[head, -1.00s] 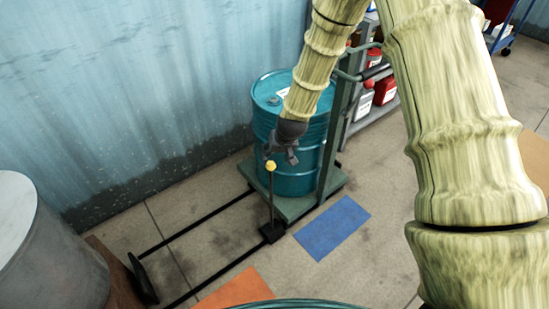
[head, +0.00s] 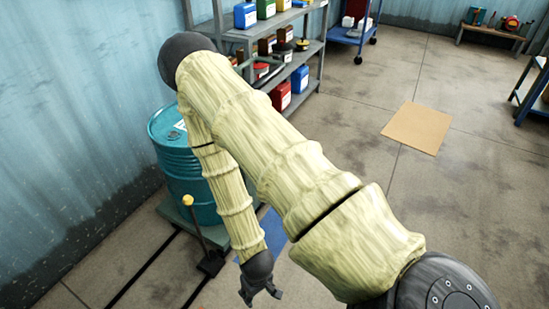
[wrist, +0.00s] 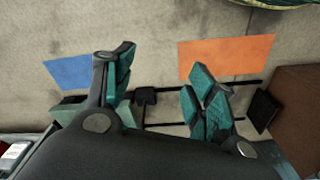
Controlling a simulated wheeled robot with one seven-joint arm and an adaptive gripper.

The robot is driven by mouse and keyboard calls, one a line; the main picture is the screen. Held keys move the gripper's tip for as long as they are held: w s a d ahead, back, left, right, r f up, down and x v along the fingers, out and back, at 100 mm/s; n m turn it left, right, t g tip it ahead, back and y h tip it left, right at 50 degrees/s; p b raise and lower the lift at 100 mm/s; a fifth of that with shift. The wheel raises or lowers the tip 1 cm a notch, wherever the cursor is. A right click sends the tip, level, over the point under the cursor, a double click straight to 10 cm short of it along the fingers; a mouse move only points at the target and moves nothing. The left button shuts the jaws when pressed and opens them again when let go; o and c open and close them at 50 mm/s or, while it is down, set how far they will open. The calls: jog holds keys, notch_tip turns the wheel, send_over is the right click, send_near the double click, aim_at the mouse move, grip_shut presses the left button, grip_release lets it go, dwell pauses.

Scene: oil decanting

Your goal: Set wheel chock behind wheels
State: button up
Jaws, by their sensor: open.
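The wheel chock is a black block (head: 211,263) with a thin upright handle and a yellow knob (head: 187,200). It stands on the floor by the near edge of the green trolley (head: 174,213), at the near rail. A teal drum (head: 172,140) stands on the trolley, partly behind my arm. The trolley's wheels are hidden. My gripper (head: 262,296) is open and empty, right of the chock in the head view and apart from it. In the wrist view, the chock block (wrist: 146,95) shows beyond and between the spread fingers (wrist: 163,72).
Two dark rails (head: 148,267) run along the floor to a black end stop (wrist: 262,110). A blue mat (head: 271,232) and an orange mat (wrist: 226,57) lie beside them. A shelf (head: 314,47) with cans stands behind. Floor at right is clear around a tan mat (head: 418,127).

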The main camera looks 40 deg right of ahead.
jog(key=s+g, duration=0.1)
jog(key=s, duration=0.8)
jog(key=shift+a+f, duration=0.2)
jog(key=shift+f, duration=0.15)
jog(key=shift+r, duration=0.1)
notch_tip(320, 180, up, 13)
jog(key=p, duration=1.3)
